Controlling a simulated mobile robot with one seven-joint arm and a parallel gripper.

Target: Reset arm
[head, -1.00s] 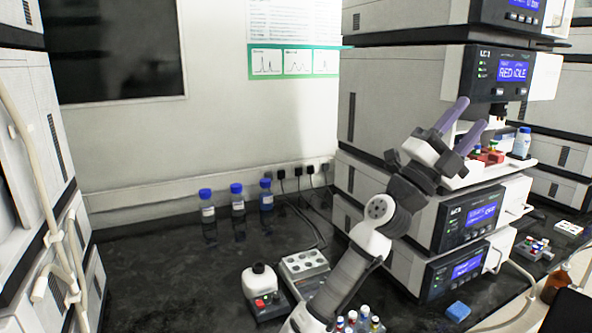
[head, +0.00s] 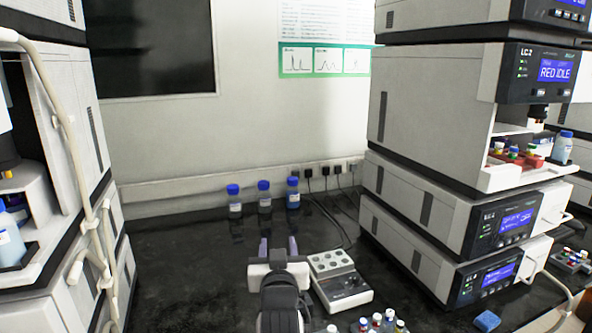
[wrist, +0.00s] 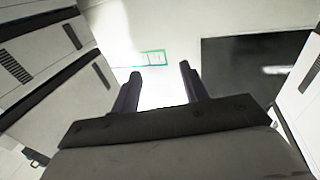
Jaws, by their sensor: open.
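My gripper (head: 279,246) is in the lower middle of the head view, above the dark bench and pointing away from me. Its two purple-grey fingers stand apart with nothing between them. In the wrist view my gripper (wrist: 158,82) is also open and empty, facing the pale wall, with a dark wall panel (wrist: 255,75) to the right. The arm hides part of the bench below it.
Instrument stacks stand at the left (head: 60,150) and right (head: 430,110). Blue-capped bottles (head: 264,195) stand at the back. A grey block with wells (head: 340,278) sits just right of my gripper. Small vials (head: 376,322) are at the front. The bench (head: 180,265) left of my gripper is clear.

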